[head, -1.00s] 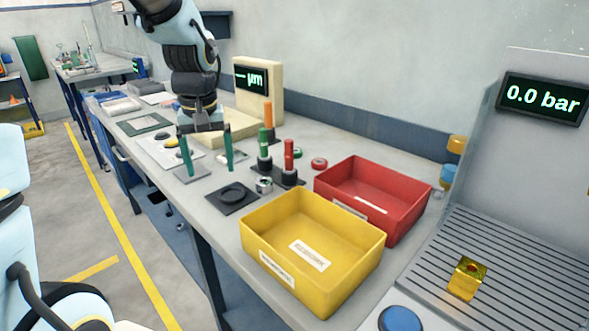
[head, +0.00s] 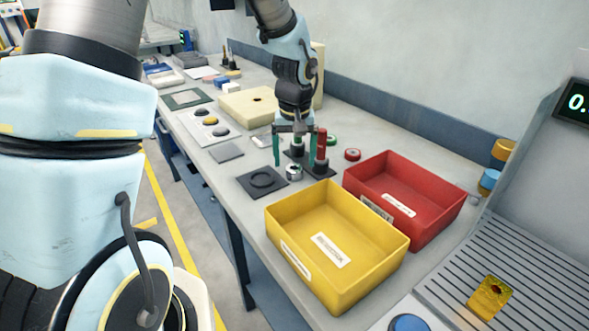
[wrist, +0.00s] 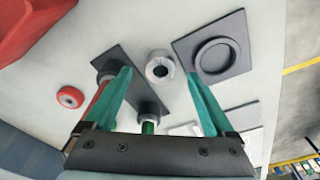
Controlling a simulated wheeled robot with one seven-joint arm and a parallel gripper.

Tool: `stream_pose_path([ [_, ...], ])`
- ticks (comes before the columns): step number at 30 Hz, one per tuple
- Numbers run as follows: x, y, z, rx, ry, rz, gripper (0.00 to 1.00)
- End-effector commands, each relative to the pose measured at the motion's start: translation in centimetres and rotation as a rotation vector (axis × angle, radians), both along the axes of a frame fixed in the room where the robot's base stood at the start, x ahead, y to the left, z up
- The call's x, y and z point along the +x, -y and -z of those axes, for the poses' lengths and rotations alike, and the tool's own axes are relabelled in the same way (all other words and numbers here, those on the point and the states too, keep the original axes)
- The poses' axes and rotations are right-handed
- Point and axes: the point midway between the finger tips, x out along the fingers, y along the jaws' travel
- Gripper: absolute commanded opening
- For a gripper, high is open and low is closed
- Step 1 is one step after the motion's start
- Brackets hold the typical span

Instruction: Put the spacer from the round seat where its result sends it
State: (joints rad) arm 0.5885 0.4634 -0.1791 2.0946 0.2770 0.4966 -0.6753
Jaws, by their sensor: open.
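A metallic ring spacer (head: 293,171) stands on the table beside the round seat (head: 250,187), not in it. The seat is a dark square plate with a raised ring, and looks empty. In the wrist view the spacer (wrist: 160,66) lies just beyond and between the fingertips, left of the seat (wrist: 237,28). My gripper (head: 294,161) is open and empty, green fingers pointing down, above the table close to the spacer. A yellow bin (head: 372,271) and a red bin (head: 440,222) stand to the right, each with a label I cannot read.
A red peg (head: 321,146) and a green peg stand on a dark base (head: 322,172) close to my fingers. A red ring (head: 352,154) and a green ring (head: 331,140) lie behind.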

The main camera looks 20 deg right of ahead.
Motion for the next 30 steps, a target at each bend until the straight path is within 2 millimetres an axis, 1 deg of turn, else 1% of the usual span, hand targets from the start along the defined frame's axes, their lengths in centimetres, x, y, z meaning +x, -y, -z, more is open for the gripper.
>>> stream_pose_path([
  [3, 0.3, 0.0, 1.5, 0.003, -0.002, 0.001, 0.89],
  [6, 0.4, 0.1, 2.3, 0.000, -0.001, 0.001, 0.89],
  [14, 0.4, 0.1, 2.6, 0.000, 0.001, 0.001, 0.89],
  [17, 0.4, 0.1, 2.6, 0.000, 0.000, 0.001, 0.79],
  [30, 0.4, 0.1, 2.6, 0.000, 0.001, 0.000, 0.29],
])
